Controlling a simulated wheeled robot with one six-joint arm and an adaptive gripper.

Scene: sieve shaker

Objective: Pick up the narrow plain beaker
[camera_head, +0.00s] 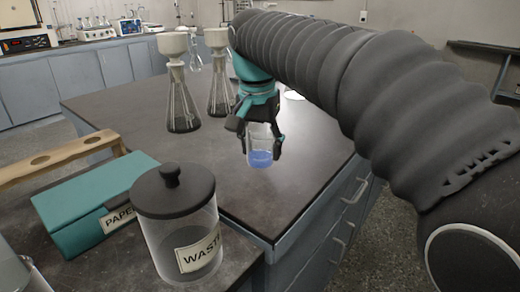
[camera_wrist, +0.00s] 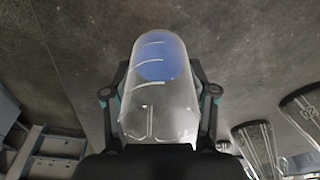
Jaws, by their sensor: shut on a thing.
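The narrow plain beaker (camera_head: 259,156) is clear glass with blue liquid at its bottom. It is upright over the dark bench top, near the bench's right front edge. I cannot tell whether its base touches the bench. My gripper (camera_head: 263,138) is shut on it, with one finger on each side of the glass. In the wrist view the beaker (camera_wrist: 160,85) fills the space between the two fingers of my gripper (camera_wrist: 160,110), and white marks show on its wall.
Two flasks with funnels (camera_head: 183,100) (camera_head: 219,85) stand behind. A waste jar (camera_head: 180,230), a teal paper box (camera_head: 95,205) and a wooden rack (camera_head: 60,158) are at the front left. The bench top (camera_head: 215,165) left of the beaker is clear.

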